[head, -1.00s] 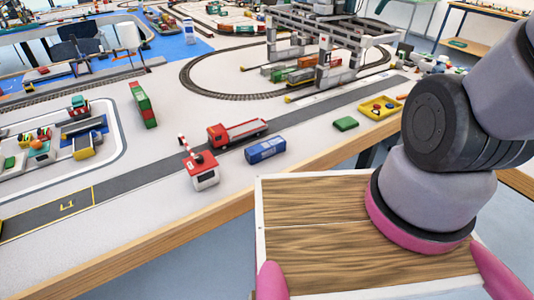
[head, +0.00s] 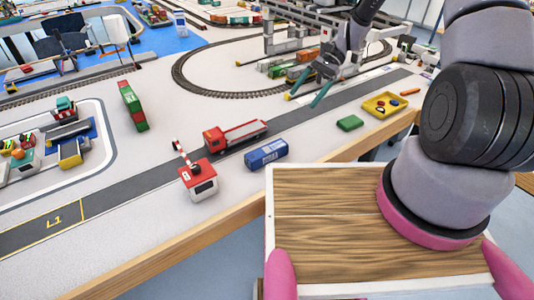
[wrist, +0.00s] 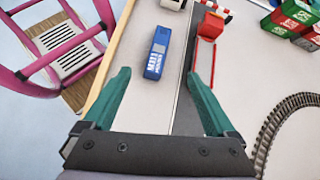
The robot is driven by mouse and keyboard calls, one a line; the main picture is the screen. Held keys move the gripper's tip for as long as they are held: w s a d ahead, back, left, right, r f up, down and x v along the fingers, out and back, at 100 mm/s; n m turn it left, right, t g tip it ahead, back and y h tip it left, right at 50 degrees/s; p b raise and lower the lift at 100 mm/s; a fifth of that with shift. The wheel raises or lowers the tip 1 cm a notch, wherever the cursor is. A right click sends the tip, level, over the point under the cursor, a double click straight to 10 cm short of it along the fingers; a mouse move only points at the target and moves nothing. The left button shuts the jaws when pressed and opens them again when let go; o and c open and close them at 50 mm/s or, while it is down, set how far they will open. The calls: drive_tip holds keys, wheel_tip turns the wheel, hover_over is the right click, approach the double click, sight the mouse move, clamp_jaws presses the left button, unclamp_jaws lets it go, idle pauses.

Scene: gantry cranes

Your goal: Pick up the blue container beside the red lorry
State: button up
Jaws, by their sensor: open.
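The blue container (head: 266,153) lies on the table beside the red lorry (head: 236,134), on the lorry's front side near the wooden table edge. The lorry has a red cab and an empty-looking flat bed. My gripper (head: 307,88) is open and empty above the table, to the right of and beyond the container. In the wrist view the blue container (wrist: 158,52) shows ahead of my gripper (wrist: 160,85), roughly between its green fingers but apart from them. The red lorry (wrist: 208,36) shows right of the container there.
A white hut with a red roof (head: 199,180) and a barrier stands left of the container. A green block (head: 350,123) and a yellow tray (head: 384,105) lie to the right. A gantry crane (head: 335,60) and oval rail track stand behind.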

sight(266, 150)
drive_tip(key=a+f+y, duration=0.1)
drive_tip(key=f, duration=0.2)
drive_tip(key=s+a+f+m+g+y, duration=0.1)
drive_tip(key=a+f, duration=0.1)
drive_tip(key=f, duration=0.2)
drive_tip(key=s+a+f+m+y, duration=0.1)
drive_tip(key=f, duration=0.3)
drive_tip(key=shift+s+a+f+g, duration=0.15)
drive_tip(key=shift+s+f+g, duration=0.1)
drive_tip(key=shift+g, duration=0.15)
drive_tip(key=x, duration=0.5)
drive_tip(key=shift+s+a+f, duration=0.15)
drive_tip(key=shift+s+x, duration=0.2)
drive_tip(key=shift+x, duration=2.7)
drive_tip(key=c, duration=1.4)
clamp_jaws()
drive_tip(key=shift+r, duration=0.3)
